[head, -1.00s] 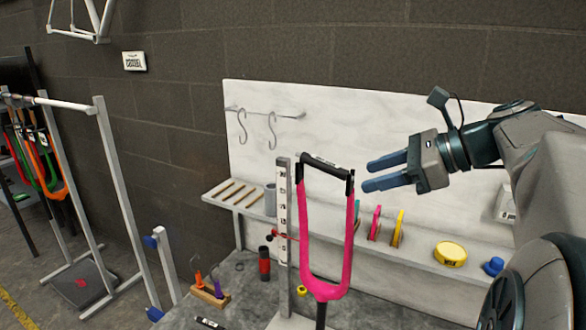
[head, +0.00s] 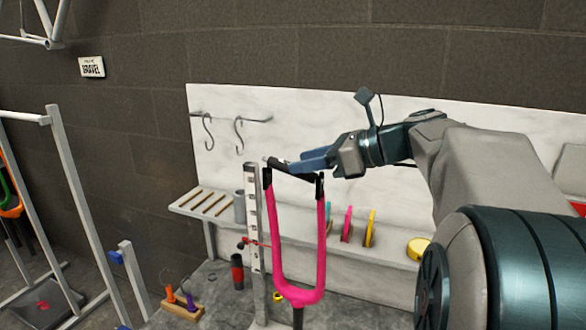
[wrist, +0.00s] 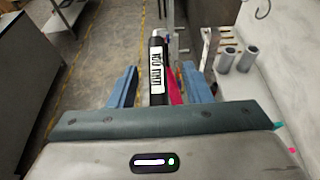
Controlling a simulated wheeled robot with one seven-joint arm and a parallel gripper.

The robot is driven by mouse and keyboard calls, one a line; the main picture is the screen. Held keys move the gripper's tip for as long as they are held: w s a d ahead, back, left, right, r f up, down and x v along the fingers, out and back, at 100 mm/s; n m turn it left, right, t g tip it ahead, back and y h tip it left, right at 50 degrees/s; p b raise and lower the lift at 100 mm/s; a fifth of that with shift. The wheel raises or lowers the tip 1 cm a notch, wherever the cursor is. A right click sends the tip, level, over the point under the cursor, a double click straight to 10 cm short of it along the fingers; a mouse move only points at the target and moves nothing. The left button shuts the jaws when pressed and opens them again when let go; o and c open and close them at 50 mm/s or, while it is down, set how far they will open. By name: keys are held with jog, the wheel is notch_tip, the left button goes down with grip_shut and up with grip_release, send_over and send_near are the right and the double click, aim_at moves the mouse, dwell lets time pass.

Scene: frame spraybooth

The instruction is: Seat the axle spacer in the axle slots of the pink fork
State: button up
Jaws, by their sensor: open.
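The pink fork (head: 322,240) stands upright in the head view with its two black-tipped legs pointing up. The axle spacer (head: 275,163), a dark bar with a white label, lies across the leg tips. How deep it sits in the slots cannot be told. My gripper (head: 294,167) is open at the spacer, its blue fingers covering part of it in the head view. In the wrist view the spacer (wrist: 157,68) shows between the two spread fingers, apart from both. A strip of the pink fork (wrist: 174,88) shows beside it there.
A perforated upright post (head: 252,215) stands just left of the fork. A slatted shelf (head: 200,201) with a grey cup (head: 240,207) and several coloured discs is behind. A wooden block (head: 182,308) with small tools is at the lower left.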

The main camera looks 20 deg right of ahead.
aim_at(280, 164)
jog(key=x, duration=0.2)
jog(key=shift+a+f, duration=0.1)
jog(key=shift+a, duration=0.35)
jog(key=shift+w+a+f, duration=0.25)
jog(key=shift+w+a, duration=0.05)
jog(key=shift+w, duration=0.05)
grip_shut()
jog(key=shift+r, duration=0.1)
